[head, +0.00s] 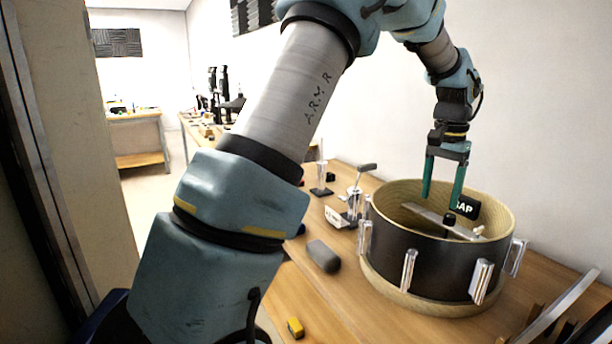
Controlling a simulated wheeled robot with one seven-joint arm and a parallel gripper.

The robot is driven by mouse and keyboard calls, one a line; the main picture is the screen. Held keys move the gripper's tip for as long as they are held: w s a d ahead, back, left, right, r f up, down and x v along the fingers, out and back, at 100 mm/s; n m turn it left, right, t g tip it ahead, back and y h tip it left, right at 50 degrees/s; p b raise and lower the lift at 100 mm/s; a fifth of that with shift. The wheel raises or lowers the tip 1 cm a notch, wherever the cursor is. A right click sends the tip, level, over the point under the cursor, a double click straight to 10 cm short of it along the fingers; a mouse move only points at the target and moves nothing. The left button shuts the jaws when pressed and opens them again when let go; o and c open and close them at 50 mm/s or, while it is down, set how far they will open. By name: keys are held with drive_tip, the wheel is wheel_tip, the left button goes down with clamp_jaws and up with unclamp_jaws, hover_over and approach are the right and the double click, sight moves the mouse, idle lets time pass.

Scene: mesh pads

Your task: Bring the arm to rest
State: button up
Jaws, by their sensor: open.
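My gripper (443,182) hangs with its two green fingers pointing down over the drum shell (418,262) on the right of the bench. The fingers are apart, with nothing seen between them. The fingertips overlap the shell's far inside part in the picture; I cannot tell how deep they reach. My arm (300,95) rises from the lower left, bends at the top and comes down to the gripper. Inside the shell are a flat grey bar (440,222) and a black block with white letters (466,208), close by the right finger.
The wooden bench (300,290) carries a dark grey cylinder (323,256), a yellow block (295,327) and several small metal tools left of the shell. A curved metal strip (555,305) lies at the lower right. A white wall stands behind. Another table (138,135) is far left.

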sight(386, 216)
drive_tip(key=a, duration=0.3)
drive_tip(key=a+f+n, duration=0.1)
drive_tip(key=a, duration=0.3)
drive_tip(key=w+a+n, duration=0.1)
drive_tip(key=a, duration=0.3)
drive_tip(key=shift+a+f, duration=0.2)
drive_tip(key=shift+f, duration=0.15)
drive_tip(key=s+a+f+n, duration=0.2)
drive_tip(key=s+a, duration=0.2)
drive_tip(key=a, duration=0.4)
drive_tip(key=s+a+f+n+t, duration=0.1)
drive_tip(key=s+a, duration=0.3)
drive_tip(key=a, duration=0.5)
drive_tip(key=s+a+f+n, duration=0.3)
drive_tip(key=s+a+n, duration=0.1)
drive_tip(key=a, duration=0.4)
drive_tip(key=shift+s+a+t, duration=0.15)
drive_tip(key=shift+a+t, duration=0.05)
drive_tip(key=shift+t, duration=0.1)
